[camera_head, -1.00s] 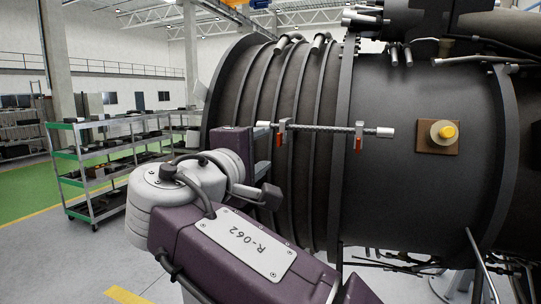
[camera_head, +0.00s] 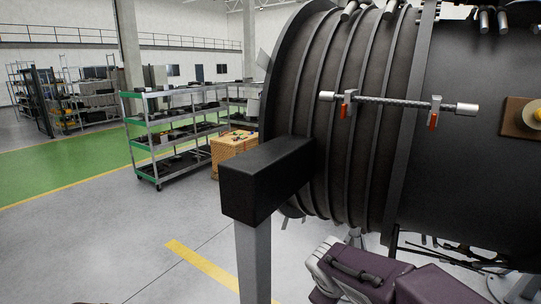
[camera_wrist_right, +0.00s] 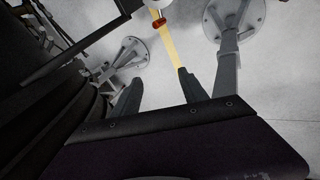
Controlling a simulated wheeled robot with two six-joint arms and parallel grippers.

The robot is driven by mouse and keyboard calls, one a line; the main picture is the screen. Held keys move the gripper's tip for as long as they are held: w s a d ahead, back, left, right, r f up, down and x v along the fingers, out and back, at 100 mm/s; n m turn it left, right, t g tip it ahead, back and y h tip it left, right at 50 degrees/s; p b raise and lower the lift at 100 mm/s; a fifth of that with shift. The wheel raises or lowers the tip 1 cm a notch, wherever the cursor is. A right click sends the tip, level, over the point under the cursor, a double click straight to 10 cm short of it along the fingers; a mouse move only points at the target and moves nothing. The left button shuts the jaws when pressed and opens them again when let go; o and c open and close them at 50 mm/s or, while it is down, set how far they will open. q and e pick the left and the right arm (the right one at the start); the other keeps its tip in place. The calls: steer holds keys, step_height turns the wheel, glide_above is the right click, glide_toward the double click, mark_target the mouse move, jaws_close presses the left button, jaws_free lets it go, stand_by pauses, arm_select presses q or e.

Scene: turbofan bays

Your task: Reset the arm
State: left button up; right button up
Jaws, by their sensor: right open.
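My right arm (camera_head: 372,277), purple and grey, is folded low at the bottom right of the head view. Its gripper is out of that view. In the right wrist view my right gripper (camera_wrist_right: 160,90) shows two dark fingers spread apart, with nothing between them but floor. It is beside the dark engine casing (camera_wrist_right: 50,125), which fills the left of that view. My left gripper is in neither view.
The big black ribbed engine (camera_head: 345,140) fills the right. A braided line (camera_head: 395,104) sits across it in two red-tabbed clips. A black beam (camera_head: 262,180) on a grey post (camera_head: 254,262) stands in front. A shelf cart (camera_head: 172,135) and wooden crate (camera_head: 232,145) stand behind. Floor at left is clear.

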steer(key=s+d+f+m+g+y, duration=0.2)
steer(key=s+d+f+m+y, duration=0.1)
steer(key=s+f+m, duration=0.65)
steer(key=s+f+g+b, duration=0.1)
steer(key=s+f+b, duration=0.1)
steer(key=f+b, duration=0.4)
steer(key=s+a+f+g+b, duration=0.1)
steer(key=s+f+b, duration=0.2)
steer(key=f+b, duration=0.4)
step_height(320, 180, down, 4)
steer(key=shift+s+f+b, duration=0.1)
steer(key=shift+s+b, duration=0.2)
steer(key=shift+s, duration=0.05)
